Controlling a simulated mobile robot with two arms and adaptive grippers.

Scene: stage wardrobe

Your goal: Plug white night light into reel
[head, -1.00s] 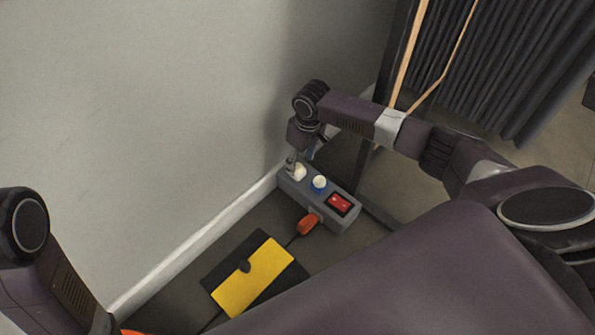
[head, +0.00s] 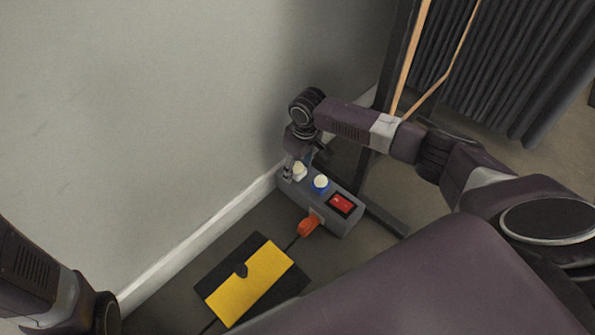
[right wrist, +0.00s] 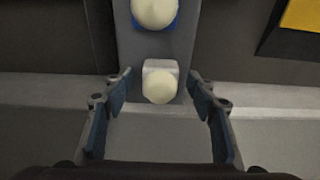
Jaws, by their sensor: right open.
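The white night light (head: 299,171), a white block with a cream dome, sits at the far-left end of a grey power strip (head: 350,222). My right gripper (head: 296,167) is over that end of the strip. In the right wrist view the white night light (right wrist: 160,80) is between the two open fingers of my right gripper (right wrist: 162,90), with a gap on both sides. My left arm shows at the lower left of the head view, but its gripper is out of frame. I cannot make out a reel for certain.
A blue night light (head: 320,184) with a cream dome and a red switch (head: 341,204) are on the strip. An orange plug (head: 308,226) is at its side, its cable running to a yellow and black piece (head: 250,280). The wall is close at left; a rack stands behind.

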